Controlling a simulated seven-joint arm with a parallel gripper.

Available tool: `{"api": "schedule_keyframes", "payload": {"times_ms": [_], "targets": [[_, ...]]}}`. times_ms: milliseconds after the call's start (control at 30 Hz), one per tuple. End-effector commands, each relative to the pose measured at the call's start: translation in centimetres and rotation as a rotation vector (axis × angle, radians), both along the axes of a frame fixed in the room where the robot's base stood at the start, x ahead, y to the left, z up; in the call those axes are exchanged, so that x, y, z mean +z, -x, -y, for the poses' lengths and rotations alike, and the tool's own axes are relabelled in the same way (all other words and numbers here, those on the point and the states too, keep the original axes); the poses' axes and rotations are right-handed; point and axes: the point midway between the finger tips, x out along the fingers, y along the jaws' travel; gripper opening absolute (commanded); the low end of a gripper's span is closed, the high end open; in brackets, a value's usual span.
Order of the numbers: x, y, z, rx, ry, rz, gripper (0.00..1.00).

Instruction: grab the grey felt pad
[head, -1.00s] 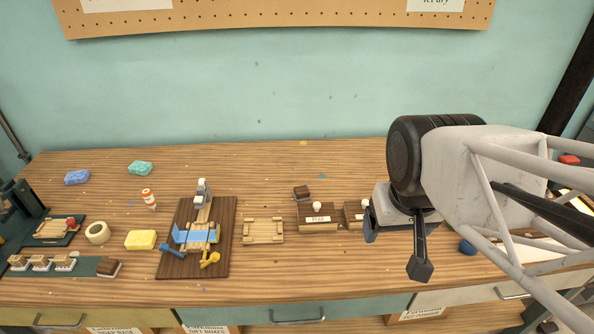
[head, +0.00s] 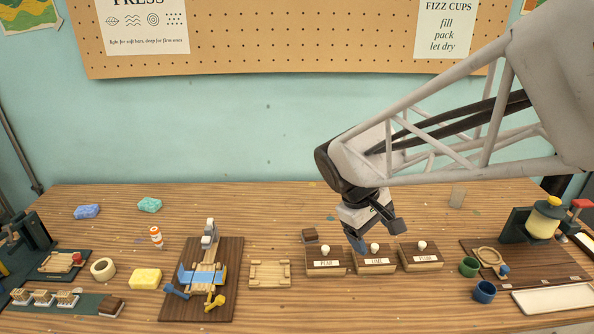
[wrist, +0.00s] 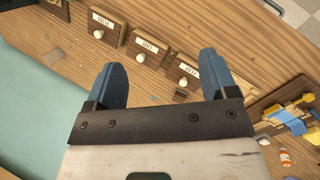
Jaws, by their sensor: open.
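A small grey-beige flat square, which looks like the grey felt pad (head: 457,197), lies at the back of the table, right of centre in the head view. In the wrist view a small pale patch at the left, likely the same pad (wrist: 54,55), lies beyond the left finger. My gripper (head: 377,238) is open and empty, above the table near the labelled wooden boxes, to the left of the pad. In the wrist view both blue fingers of my gripper (wrist: 160,64) stand wide apart with nothing between them but the boxes and table below.
Three labelled boxes with white knobs, the middle one (head: 376,264) among them, stand under and in front of my gripper. Green and blue cups (head: 484,291) and a dark board (head: 515,268) are at the right. The table around the pad is clear.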

Motion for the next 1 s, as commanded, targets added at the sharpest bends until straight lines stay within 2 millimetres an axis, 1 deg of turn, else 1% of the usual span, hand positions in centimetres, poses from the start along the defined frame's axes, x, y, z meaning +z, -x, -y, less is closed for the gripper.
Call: {"api": "schedule_keyframes", "payload": {"times_ms": [33,267,467,867,1000], "targets": [[-0.6,-1.0,-0.4,0.031,0.023,-0.025,0.79],[-2.6,-5.1,-1.6,0.173,0.132,-0.122,0.79],[-4.7,-8.7,-3.1,0.295,0.227,-0.205,0.79],[-9.9,-15.5,-7.0,0.538,0.422,-0.365,0.79],[-12.1,-17.7,-8.7,0.622,0.493,-0.421,0.79]]}}
